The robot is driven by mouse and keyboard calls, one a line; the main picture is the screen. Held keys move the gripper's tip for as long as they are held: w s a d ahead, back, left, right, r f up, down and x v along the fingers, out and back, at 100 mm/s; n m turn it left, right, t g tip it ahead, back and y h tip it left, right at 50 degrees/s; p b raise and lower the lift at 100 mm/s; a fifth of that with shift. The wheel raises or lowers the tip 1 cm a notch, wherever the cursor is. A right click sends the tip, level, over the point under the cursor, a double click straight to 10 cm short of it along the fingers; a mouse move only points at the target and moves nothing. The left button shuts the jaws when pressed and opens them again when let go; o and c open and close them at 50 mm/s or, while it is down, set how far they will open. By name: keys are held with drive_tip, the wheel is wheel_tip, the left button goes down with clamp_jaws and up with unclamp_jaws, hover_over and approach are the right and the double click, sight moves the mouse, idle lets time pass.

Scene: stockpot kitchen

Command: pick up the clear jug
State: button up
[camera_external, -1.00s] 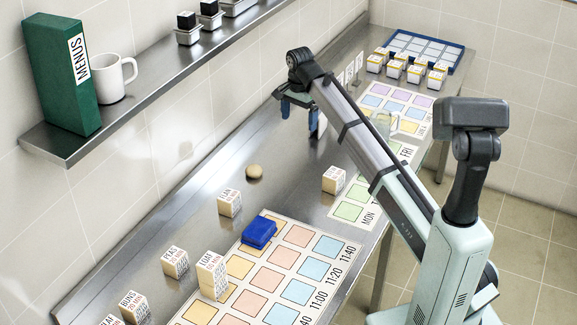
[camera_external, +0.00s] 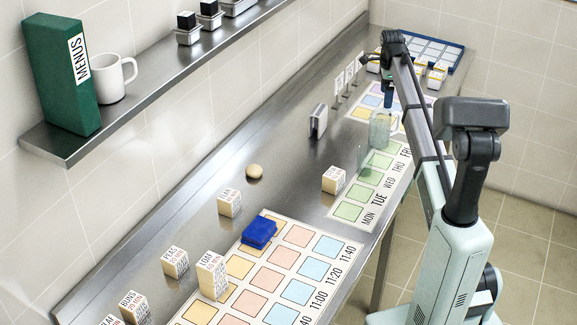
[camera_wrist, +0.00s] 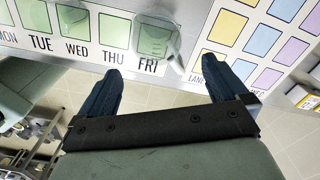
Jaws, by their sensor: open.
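The clear jug (camera_external: 379,130) stands on the day chart near the FRI end, toward the front edge of the counter. In the wrist view the see-through jug (camera_wrist: 156,38) shows over the green FRI square, ahead of the gap between my fingertips. My gripper (camera_external: 388,98) is just above and beyond the jug in the external view, pointing down. In the wrist view my gripper (camera_wrist: 165,82) has its two blue fingers wide apart, with nothing between them. The arm partly hides the area to the right of the jug.
The day chart (camera_external: 358,208) lies along the counter's front edge. A silver-and-dark block (camera_external: 318,121) stands left of the jug, near small upright cards (camera_external: 349,75). A blue-edged tray (camera_external: 455,60) and several white cubes (camera_external: 437,75) are at the far end. The mid-counter is mostly clear.

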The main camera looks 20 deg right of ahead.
sight(382, 125)
drive_tip(key=f, duration=1.3)
drive_tip(key=shift+a+f, duration=0.2)
drive_tip(key=shift+f, duration=0.1)
drive_tip(key=c, duration=1)
